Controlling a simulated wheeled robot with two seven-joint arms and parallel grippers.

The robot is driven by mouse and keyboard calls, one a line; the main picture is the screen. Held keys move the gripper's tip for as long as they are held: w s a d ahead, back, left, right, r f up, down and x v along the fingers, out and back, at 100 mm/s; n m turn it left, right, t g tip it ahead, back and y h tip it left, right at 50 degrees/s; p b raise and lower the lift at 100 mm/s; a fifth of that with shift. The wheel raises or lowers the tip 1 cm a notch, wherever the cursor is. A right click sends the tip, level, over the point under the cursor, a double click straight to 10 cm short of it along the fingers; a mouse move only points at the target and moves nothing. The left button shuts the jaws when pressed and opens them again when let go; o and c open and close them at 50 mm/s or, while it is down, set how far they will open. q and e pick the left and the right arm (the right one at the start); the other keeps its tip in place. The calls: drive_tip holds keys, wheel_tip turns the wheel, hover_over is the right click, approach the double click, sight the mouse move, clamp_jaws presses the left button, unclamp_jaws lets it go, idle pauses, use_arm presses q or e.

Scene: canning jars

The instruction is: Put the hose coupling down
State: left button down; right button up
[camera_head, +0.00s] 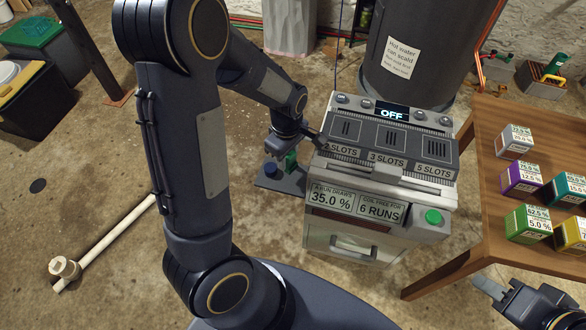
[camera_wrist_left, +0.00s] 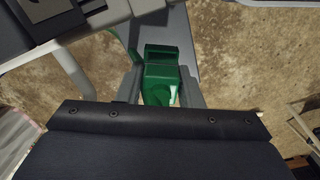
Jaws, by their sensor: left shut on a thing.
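A green piece, which I take to be the hose coupling (camera_wrist_left: 162,75), sits between the two fingers of my left gripper (camera_wrist_left: 160,92) in the left wrist view. My left gripper is shut on it. In the head view the green piece (camera_head: 291,160) shows small just below my left gripper (camera_head: 288,150), close to a dark flat plate (camera_head: 282,182) beside the slotted machine. I cannot tell whether it touches the plate. My right gripper (camera_head: 492,290) is at the lower right, below the wooden table; its finger gap is unclear.
The slotted machine (camera_head: 365,222) with an "OFF" display stands right of my left gripper. A wooden table (camera_head: 478,180) bears several coloured boxes. A pale mallet-like tool (camera_head: 105,240) lies on the open floor at left.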

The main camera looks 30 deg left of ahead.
sight(293, 167)
use_arm(q)
drive_tip(key=shift+w+d+f, duration=0.15)
drive_tip(key=shift+d+f, duration=0.2)
drive_tip(key=shift+f, duration=0.1)
drive_tip(key=shift+w+d+f+b, duration=0.15)
drive_tip(key=shift+f+b, duration=0.25)
drive_tip(key=shift+f, duration=0.55)
drive_tip(key=shift+d+f+b, duration=0.15)
drive_tip(key=shift+f+b, duration=0.2)
drive_tip(key=shift+f, duration=0.55)
drive_tip(key=shift+f, duration=0.35)
drive_tip(key=c, duration=1)
unclamp_jaws()
